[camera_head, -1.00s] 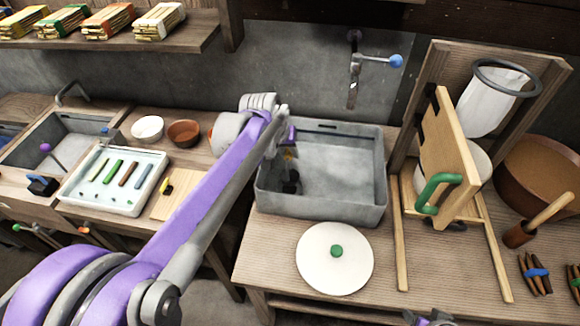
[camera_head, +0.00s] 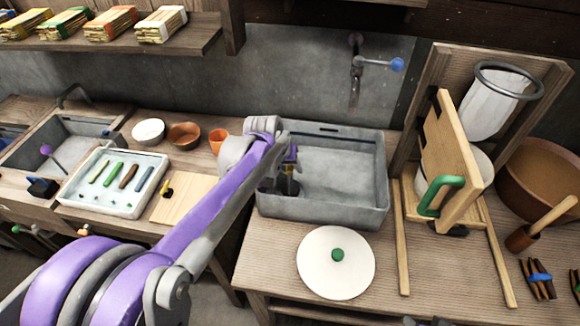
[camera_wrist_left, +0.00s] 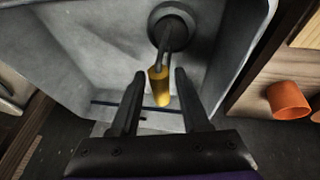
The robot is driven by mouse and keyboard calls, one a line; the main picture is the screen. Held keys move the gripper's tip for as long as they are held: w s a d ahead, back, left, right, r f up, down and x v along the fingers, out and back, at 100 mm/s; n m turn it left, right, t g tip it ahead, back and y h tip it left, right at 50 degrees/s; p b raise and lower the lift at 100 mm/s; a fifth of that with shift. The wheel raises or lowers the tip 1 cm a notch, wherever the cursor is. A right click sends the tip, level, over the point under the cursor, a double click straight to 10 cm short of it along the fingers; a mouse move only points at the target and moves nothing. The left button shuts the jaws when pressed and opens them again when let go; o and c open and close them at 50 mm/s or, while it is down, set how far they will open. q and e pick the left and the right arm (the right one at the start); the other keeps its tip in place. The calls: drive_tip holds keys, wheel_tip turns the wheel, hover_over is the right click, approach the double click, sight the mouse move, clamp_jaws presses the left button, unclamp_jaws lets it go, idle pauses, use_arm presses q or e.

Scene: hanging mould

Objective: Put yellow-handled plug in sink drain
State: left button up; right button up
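The yellow-handled plug (camera_wrist_left: 159,88) is inside the grey sink (camera_head: 330,213). In the left wrist view its thin metal stem runs up to a dark round piece in a grey ring, the sink drain area (camera_wrist_left: 172,27). I cannot tell whether the plug is fully seated. In the head view the yellow handle (camera_head: 290,187) shows just under my left gripper (camera_head: 287,170), at the sink's left end. In the wrist view my left gripper (camera_wrist_left: 160,80) is open, one finger either side of the handle with gaps.
A white round lid (camera_head: 335,275) with a green knob lies before the sink. A tap (camera_head: 356,75) hangs behind it. A wooden frame with a green handle (camera_head: 438,196) stands right. An orange cup (camera_head: 218,138) stands left of my forearm.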

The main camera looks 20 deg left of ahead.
use_arm(q)
drive_tip(key=shift+o, duration=0.4)
drive_tip(key=shift+r, duration=0.1)
drive_tip(key=shift+r, duration=0.3)
drive_tip(key=d+p+v, duration=0.1)
drive_tip(key=v, duration=1)
drive_tip(key=s+d+f+m, duration=0.1)
drive_tip(key=s+d+f, duration=0.2)
drive_tip(key=s+f, duration=0.3)
drive_tip(key=s+d+f+m+y+p, duration=0.1)
drive_tip(key=s+f, duration=0.4)
drive_tip(key=s, duration=0.9)
drive_tip(key=shift+d+f+m, duration=0.35)
drive_tip(key=shift+d+m, duration=0.35)
drive_tip(key=shift+d, duration=0.3)
use_arm(e)
drive_tip(key=r, duration=0.1)
drive_tip(key=w+r, duration=0.1)
drive_tip(key=r, duration=0.1)
use_arm(q)
drive_tip(key=shift+s, duration=0.1)
use_arm(e)
drive_tip(key=shift+s, duration=0.15)
